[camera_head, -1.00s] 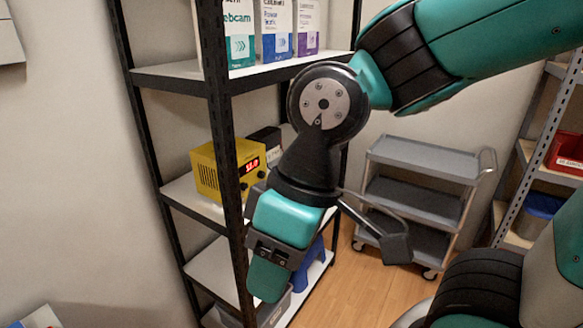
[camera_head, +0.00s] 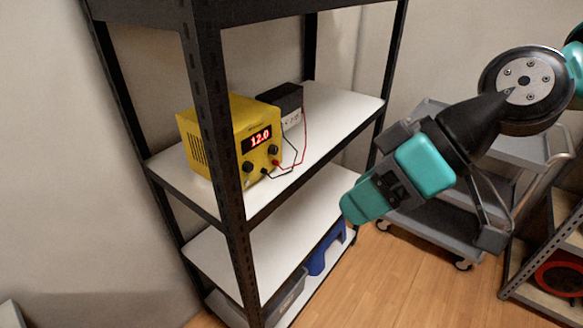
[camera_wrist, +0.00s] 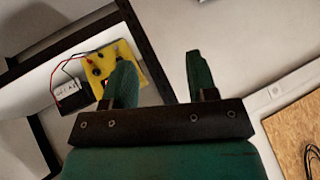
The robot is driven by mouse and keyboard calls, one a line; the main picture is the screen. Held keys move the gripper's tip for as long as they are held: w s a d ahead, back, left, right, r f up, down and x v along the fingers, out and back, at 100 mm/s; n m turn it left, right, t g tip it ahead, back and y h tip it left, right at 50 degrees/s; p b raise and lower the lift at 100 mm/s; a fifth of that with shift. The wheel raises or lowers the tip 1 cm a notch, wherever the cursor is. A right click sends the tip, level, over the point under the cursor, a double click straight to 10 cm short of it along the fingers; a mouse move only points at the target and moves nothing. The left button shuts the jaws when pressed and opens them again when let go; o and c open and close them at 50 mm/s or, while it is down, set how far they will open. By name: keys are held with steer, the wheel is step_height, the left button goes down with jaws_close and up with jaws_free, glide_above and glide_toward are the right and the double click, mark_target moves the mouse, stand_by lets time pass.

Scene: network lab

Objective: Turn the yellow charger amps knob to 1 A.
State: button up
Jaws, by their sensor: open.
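The yellow charger (camera_head: 222,140) stands on a white shelf behind the rack's front post. Its red display reads 12.0. Two dark knobs show on its front below the display: one on the left (camera_head: 248,167) and one on the right (camera_head: 273,150). I cannot read their markings or settings. Red and black leads run from the charger to a dark box. My gripper (camera_head: 352,209) is to the right of the charger, outside the rack and apart from it. In the wrist view the open, empty jaws (camera_wrist: 158,80) show, with the charger (camera_wrist: 104,62) partly hidden behind the left finger.
The dark box (camera_head: 285,103) with a white label sits beside the charger. The rack's black front post (camera_head: 222,150) stands before the charger. A blue step stool (camera_head: 326,250) is on the lower shelf. A grey cart (camera_head: 425,225) stands behind my arm. Wood floor shows at the bottom.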

steer(key=w+a+f+n+t+y+b, duration=0.1)
steer(key=w+a+f+y+b, duration=0.1)
steer(key=w+f+b, duration=0.3)
steer(key=m+t+y+b, duration=0.1)
steer(key=t+y+b, duration=0.3)
steer(key=t+b, duration=0.5)
glide_toward(276, 151)
steer(key=p+x, duration=0.6)
steer(key=x, duration=0.2)
steer(key=shift+r+p, duration=0.1)
steer(key=shift+p, duration=0.25)
steer(key=shift+w+a, duration=0.3)
steer(key=shift+a, duration=0.1)
steer(key=c, duration=0.9)
